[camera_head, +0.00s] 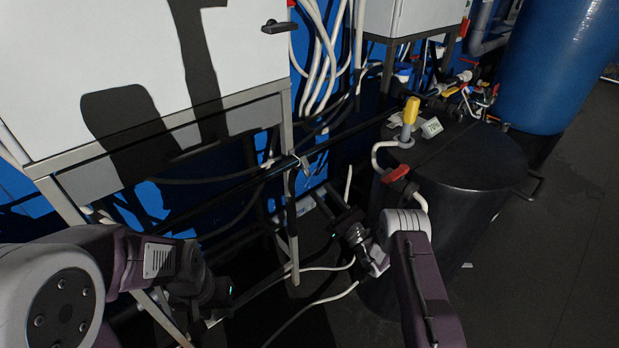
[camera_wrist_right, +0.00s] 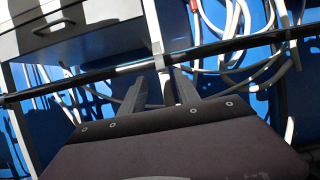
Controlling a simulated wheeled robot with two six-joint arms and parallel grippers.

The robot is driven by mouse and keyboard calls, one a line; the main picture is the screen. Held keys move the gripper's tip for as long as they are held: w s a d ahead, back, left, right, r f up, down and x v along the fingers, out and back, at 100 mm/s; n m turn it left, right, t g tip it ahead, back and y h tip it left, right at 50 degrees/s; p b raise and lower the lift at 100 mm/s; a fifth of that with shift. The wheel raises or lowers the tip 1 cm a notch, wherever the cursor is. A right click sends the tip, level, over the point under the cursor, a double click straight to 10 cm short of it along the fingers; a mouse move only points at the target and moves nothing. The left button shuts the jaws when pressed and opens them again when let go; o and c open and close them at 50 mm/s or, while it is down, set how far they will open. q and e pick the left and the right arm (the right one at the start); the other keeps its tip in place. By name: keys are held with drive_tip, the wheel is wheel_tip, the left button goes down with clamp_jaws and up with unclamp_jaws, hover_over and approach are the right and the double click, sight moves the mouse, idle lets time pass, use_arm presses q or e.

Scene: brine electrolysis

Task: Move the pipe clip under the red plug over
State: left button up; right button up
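A black horizontal pipe (camera_head: 330,143) runs in front of the blue wall. A small grey clip-like piece (camera_head: 304,165) sits on it beside the white frame post. In the right wrist view a pale piece (camera_wrist_right: 160,63) crosses the pipe (camera_wrist_right: 100,76) between my fingertips; I cannot tell clip from post there. A red piece (camera_head: 291,3) shows above, at the top of the hoses, and red also shows in the wrist view (camera_wrist_right: 207,18). My right gripper (camera_head: 333,203) is open and empty, short of the pipe (camera_wrist_right: 161,80). My left gripper (camera_head: 222,292) is dark, its fingers unclear.
A white cabinet (camera_head: 150,60) on a metal frame stands at left. White hoses (camera_head: 318,70) hang behind the pipe. A black tank (camera_head: 465,165) with a red-handled fitting (camera_head: 396,173) and a blue tank (camera_head: 550,70) stand at right. Loose hoses lie on the dark floor.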

sight(308, 175)
drive_tip(key=b+x, duration=0.1)
drive_tip(key=x, duration=0.7)
drive_tip(key=shift+w+a+r, duration=0.15)
drive_tip(key=shift+w+a, duration=0.05)
drive_tip(key=shift+w, duration=0.1)
clamp_jaws()
